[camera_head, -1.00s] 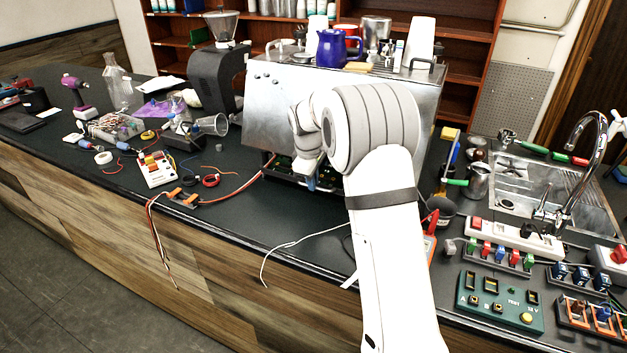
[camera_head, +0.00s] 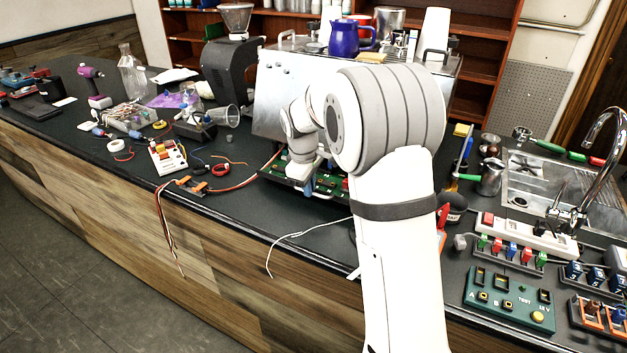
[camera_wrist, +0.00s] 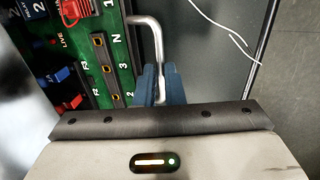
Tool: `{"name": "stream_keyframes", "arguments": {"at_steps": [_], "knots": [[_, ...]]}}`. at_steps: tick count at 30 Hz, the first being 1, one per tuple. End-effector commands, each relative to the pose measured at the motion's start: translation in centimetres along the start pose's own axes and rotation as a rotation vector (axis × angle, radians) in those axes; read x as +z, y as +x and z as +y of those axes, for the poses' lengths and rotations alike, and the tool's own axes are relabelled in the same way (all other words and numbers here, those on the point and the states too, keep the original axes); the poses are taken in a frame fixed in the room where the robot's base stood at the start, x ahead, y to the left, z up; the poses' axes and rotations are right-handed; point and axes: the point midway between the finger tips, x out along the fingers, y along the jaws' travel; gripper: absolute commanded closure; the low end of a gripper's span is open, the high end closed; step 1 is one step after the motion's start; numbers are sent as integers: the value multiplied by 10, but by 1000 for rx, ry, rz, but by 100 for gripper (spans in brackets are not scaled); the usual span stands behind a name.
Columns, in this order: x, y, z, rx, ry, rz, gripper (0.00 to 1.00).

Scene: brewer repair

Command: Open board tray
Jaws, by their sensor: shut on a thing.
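The board tray (camera_head: 286,178) sticks out at the foot of the metal brewer (camera_head: 283,95) in the head view, a green board with coloured parts on it. In the wrist view the green board (camera_wrist: 113,55) carries fuse-like slots and red and blue parts. A bent metal handle (camera_wrist: 151,27) stands out from the tray's edge. My gripper (camera_wrist: 160,85) is shut on this handle with its blue fingers.
Red and orange wires with a connector (camera_head: 192,186) lie on the dark counter left of the tray. A white cable (camera_head: 300,234) lies by the front edge. A green test box (camera_head: 508,298) and coloured switches stand at the right. A blue jug (camera_head: 345,38) stands on the brewer.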

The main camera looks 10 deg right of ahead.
Motion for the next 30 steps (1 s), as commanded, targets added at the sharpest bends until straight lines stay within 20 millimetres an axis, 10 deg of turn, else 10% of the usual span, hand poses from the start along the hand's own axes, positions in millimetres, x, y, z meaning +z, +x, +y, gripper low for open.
{"name": "stream_keyframes", "arguments": {"at_steps": [13,30], "knots": [[2,-12,-76,-3,6,-4,100],[2,-16,-87,-1,11,-2,100]]}}
